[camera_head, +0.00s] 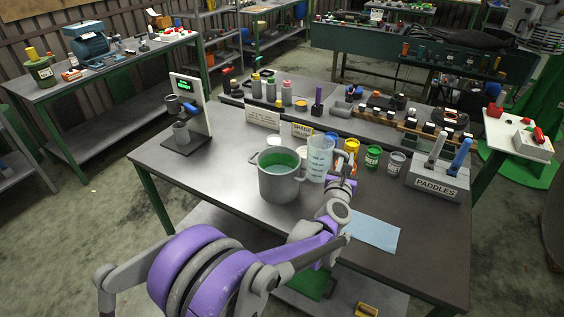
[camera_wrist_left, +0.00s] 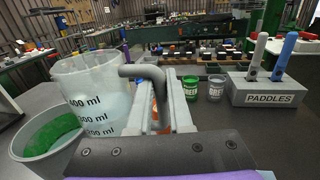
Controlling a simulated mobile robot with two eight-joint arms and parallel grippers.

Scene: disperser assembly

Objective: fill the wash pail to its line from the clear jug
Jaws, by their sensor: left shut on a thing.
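The wash pail (camera_head: 282,188) is a grey pot with side handles on the table, green inside. It also shows at the left of the left wrist view (camera_wrist_left: 22,148). The clear jug (camera_head: 318,165) stands close to the right of the pail, near upright. In the left wrist view the jug (camera_wrist_left: 88,85) has ml marks and clear liquid. My left gripper (camera_head: 345,180) is shut on the jug's grey handle (camera_wrist_left: 150,75), on the jug's right. I cannot tell whether the jug's base touches the table. The pail's fill line is not visible. My right gripper is not in view.
A grey paddle block (camera_head: 438,183) with two paddles stands on the right. Small green (camera_head: 373,157) and grey (camera_head: 396,162) cans sit between it and the jug. A blue sheet (camera_head: 370,233) lies in front. A display stand (camera_head: 190,115) is at the left. The table's front left is clear.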

